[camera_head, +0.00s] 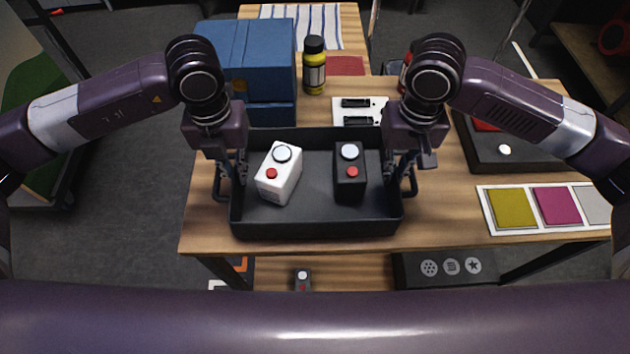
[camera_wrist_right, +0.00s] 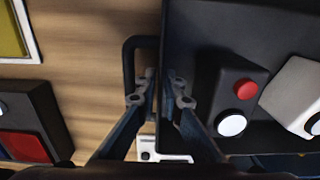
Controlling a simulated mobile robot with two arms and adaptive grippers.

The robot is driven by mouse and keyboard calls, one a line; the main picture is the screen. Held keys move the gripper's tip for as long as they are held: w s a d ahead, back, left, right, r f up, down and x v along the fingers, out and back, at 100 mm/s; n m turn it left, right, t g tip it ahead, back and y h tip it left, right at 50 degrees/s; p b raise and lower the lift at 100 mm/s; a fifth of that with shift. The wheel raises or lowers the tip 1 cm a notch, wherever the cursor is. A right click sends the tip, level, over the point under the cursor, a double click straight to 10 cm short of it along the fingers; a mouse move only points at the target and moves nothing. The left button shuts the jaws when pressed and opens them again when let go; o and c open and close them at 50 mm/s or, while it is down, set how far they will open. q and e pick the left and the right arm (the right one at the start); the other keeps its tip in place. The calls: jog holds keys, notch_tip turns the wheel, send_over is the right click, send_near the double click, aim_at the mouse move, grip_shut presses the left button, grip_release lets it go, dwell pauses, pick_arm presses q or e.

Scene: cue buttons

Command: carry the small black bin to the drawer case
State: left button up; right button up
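The black bin (camera_head: 316,228) is an open, shallow tray with a loop handle on each side, level over the front of the wooden table. I cannot tell whether its base touches the table. Inside are a white button box (camera_head: 278,178), tilted, and a black button box (camera_head: 350,185). My left gripper (camera_head: 231,172) is at the bin's left wall, fingers on either side. My right gripper (camera_head: 402,172) straddles the right wall; the right wrist view shows its fingertips (camera_wrist_right: 163,88) pinching the rim beside the handle. A blue case (camera_head: 250,60) stands behind left; its front is partly hidden.
A yellow bottle (camera_head: 314,68) and a white socket plate (camera_head: 357,107) stand behind the bin. A colour card (camera_head: 550,208) and a dark button panel (camera_head: 500,150) lie right. Below, a dark box with symbols (camera_head: 445,268) and a small button box (camera_head: 303,280) sit lower.

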pick_arm(q)
jog(key=shift+f, duration=0.7)
pick_arm(e)
jog(key=shift+f, duration=0.7)
pick_arm(q)
grip_shut()
pick_arm(e)
grip_shut()
pick_arm(q)
jog(key=shift+w+r, duration=0.15)
jog(key=shift+r, duration=0.05)
pick_arm(e)
jog(key=shift+w+r, duration=0.15)
jog(key=shift+r, duration=0.1)
